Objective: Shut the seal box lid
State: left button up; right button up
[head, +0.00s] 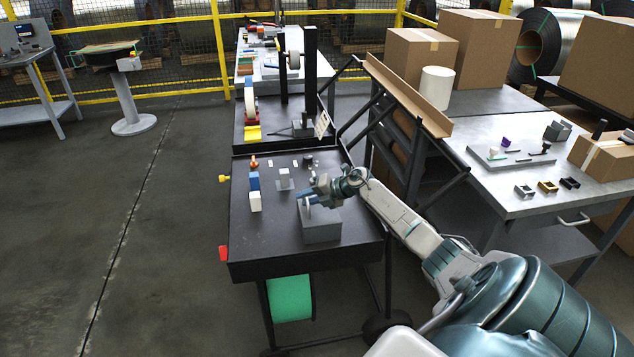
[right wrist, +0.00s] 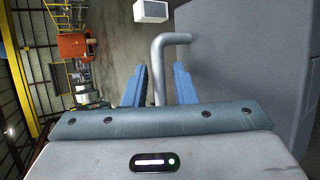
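The grey seal box (head: 322,229) stands near the front right of the black cart top. My right gripper (head: 316,194) is at the top of the box, reaching in from the right. In the right wrist view, a bent grey handle rod (right wrist: 158,68) passes between the two blue fingers of my right gripper (right wrist: 160,85), with a visible gap on each side. A large plain grey surface (right wrist: 245,65), which seems to be the box, fills the right of that view. My arm hides part of the box top, so I cannot tell the lid's angle. My left gripper is not in view.
White and blue blocks (head: 254,181) and a small grey stand (head: 285,179) are left of and behind the box. The black cart top (head: 270,242) is clear in front. A steel table (head: 512,200) with cartons and small parts is to the right.

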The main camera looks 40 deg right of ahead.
jog(key=b+v, duration=0.2)
jog(key=v, duration=0.6)
jog(key=shift+s+d+f, duration=0.1)
jog(key=shift+s, duration=0.15)
jog(key=shift+b+v, duration=0.35)
jog(key=shift+v, duration=0.6)
